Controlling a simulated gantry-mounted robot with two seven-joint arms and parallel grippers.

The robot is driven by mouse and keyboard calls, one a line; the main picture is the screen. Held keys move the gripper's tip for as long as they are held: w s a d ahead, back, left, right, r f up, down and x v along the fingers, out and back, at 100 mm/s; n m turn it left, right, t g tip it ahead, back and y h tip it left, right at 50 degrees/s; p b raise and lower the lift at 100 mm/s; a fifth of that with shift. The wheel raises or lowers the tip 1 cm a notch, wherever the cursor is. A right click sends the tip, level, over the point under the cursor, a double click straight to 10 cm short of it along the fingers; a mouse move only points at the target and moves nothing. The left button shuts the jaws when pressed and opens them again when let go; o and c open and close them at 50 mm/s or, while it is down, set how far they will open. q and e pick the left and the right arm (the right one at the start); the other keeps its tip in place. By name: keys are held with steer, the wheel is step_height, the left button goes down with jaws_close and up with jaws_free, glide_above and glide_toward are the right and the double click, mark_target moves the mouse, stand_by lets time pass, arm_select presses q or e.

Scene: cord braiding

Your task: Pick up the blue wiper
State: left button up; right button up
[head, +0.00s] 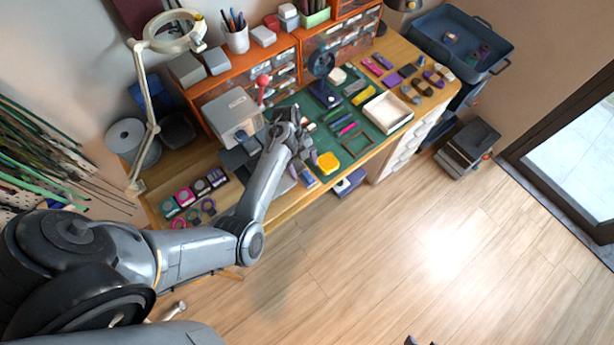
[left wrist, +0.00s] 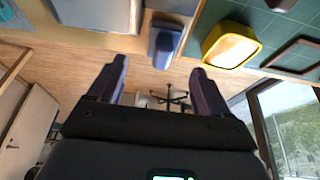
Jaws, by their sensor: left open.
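The blue wiper (head: 306,178) lies at the front edge of the workbench, left of a yellow container (head: 328,162). In the left wrist view the wiper (left wrist: 163,42) is a blue piece with a paler grey part, beyond the fingertips and roughly in line with the gap between them. My left gripper (head: 303,156) is over the bench close to the wiper. In the left wrist view its two dark fingers (left wrist: 157,80) are spread apart with nothing between them, so the gripper is open. My right gripper cannot be made out.
The yellow container (left wrist: 230,44) stands beside the wiper on the green mat (head: 300,104). A grey box machine (head: 232,116) stands behind the arm. A white tray (head: 388,112) and several small coloured pieces lie to the right. The floor (head: 400,240) before the bench is clear.

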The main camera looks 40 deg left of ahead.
mark_target(307, 175)
arm_select(q)
steer(key=shift+b+x, duration=0.3)
steer(key=shift+x, duration=2.35)
steer(key=shift+w, duration=0.15)
steer(key=shift+c, duration=0.3)
steer(key=c, duration=1.2)
steer(key=shift+o, duration=0.2)
steer(key=shift+r, duration=0.1)
